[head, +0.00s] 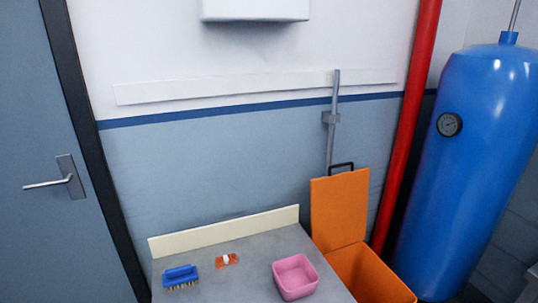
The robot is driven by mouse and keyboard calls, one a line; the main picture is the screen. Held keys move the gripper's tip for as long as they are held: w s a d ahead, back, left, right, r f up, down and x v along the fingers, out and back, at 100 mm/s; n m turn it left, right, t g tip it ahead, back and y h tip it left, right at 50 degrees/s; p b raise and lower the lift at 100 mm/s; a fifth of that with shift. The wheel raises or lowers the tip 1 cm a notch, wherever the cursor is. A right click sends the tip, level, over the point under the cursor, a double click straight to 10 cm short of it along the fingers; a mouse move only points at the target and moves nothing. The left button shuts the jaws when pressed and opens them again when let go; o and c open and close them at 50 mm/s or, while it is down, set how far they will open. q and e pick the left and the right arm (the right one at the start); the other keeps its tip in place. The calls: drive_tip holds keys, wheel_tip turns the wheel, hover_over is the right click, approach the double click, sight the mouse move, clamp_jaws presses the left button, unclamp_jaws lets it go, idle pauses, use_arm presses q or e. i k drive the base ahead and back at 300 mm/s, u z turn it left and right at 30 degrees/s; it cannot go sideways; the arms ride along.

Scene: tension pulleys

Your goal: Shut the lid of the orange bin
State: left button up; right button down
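The orange bin (373,277) stands on the right of the grey counter, low in the head view. Its orange lid (340,212) is open and stands up at the back of the bin, near the wall. A black handle (342,167) shows at the lid's top edge. The bin's lower part is cut off by the bottom of the frame. Neither of my grippers is in view.
The grey counter (238,284) holds a blue brush (180,275), a small orange-and-white item (227,259) and a pink container (295,275). A red pipe (408,130) and a blue tank (463,165) stand right of the bin. A grey door (50,120) is at left.

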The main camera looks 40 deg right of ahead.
sight(338, 203)
drive_tip(key=u, duration=2.5)
drive_tip(key=k, duration=1.95)
drive_tip(key=z, duration=0.4)
